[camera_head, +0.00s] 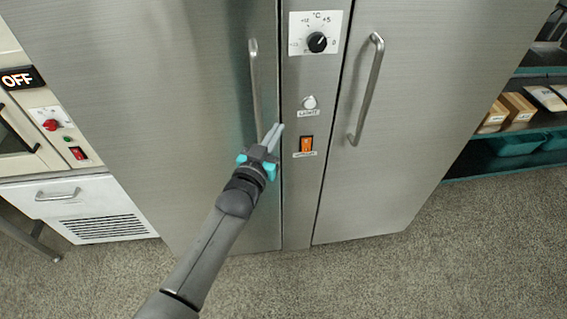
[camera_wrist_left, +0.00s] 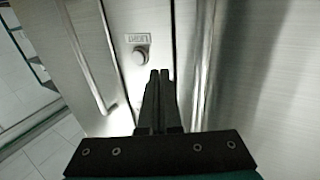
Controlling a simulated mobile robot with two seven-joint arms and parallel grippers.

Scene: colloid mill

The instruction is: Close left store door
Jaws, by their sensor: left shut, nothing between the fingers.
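The left store door (camera_head: 175,110) is a tall brushed-steel door with a vertical bar handle (camera_head: 255,90) near its right edge. It looks flush with the cabinet's centre panel (camera_head: 298,190), with a dark seam between them. My left gripper (camera_head: 275,132) is shut and empty, its fingertips beside the lower end of that handle, near the seam. I cannot tell whether they touch the door. In the left wrist view the shut fingers (camera_wrist_left: 159,75) point towards the centre panel below the round light button (camera_wrist_left: 140,56). The left door handle (camera_wrist_left: 205,70) runs to their right. My right gripper is not in view.
The right store door (camera_head: 420,110) with its handle (camera_head: 367,90) looks shut. The centre panel carries a temperature dial (camera_head: 317,42) and an orange switch (camera_head: 306,145). An oven unit (camera_head: 45,135) stands at left, shelves with boxes (camera_head: 515,107) at right. The floor in front is clear.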

